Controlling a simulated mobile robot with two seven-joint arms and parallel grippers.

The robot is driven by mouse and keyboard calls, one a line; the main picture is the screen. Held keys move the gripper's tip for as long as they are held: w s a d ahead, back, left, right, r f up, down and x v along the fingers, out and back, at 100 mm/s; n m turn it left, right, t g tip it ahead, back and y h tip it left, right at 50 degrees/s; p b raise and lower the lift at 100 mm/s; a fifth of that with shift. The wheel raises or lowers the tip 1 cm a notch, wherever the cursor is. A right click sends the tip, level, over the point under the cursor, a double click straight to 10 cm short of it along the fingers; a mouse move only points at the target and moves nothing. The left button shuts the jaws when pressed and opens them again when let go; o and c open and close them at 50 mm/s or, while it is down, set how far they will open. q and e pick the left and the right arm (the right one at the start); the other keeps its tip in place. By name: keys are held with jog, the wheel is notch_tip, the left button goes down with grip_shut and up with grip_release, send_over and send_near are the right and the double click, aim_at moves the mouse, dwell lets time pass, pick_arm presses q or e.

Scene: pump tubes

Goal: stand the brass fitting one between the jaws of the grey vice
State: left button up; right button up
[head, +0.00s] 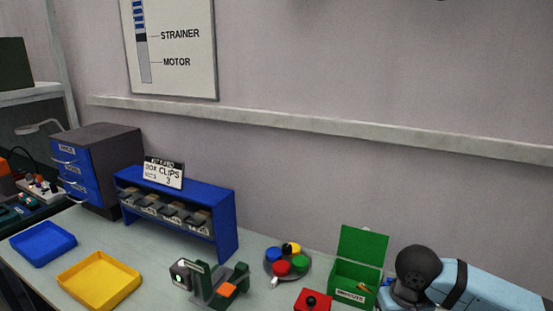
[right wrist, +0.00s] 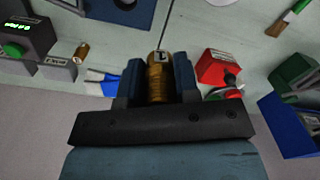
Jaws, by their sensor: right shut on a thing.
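The brass fitting one (right wrist: 159,82) is a ribbed brass cylinder with a "1" on its end. My right gripper (right wrist: 160,80) is shut on it, between two dark blue fingers in the right wrist view, and the fitting is clear of the bench. A grey block (right wrist: 58,69) at the left of that view may be the grey vice; I cannot tell surely, and its jaws are not clear. In the head view my right arm comes in from the right, but its gripper is out of frame. My left gripper is not in view.
Another brass piece (right wrist: 82,51) stands near the grey block. A dark green device with an orange part (head: 227,290), a red box (head: 313,301), a green open box (head: 356,285) and a disc with coloured knobs (head: 288,263) crowd the bench. Yellow (head: 99,301) and blue (head: 43,262) trays lie left.

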jog(key=shift+s+r+p, duration=0.5)
jog(key=shift+r, duration=0.2)
jog(key=shift+s+r+p, duration=0.45)
jog(key=shift+r, duration=0.25)
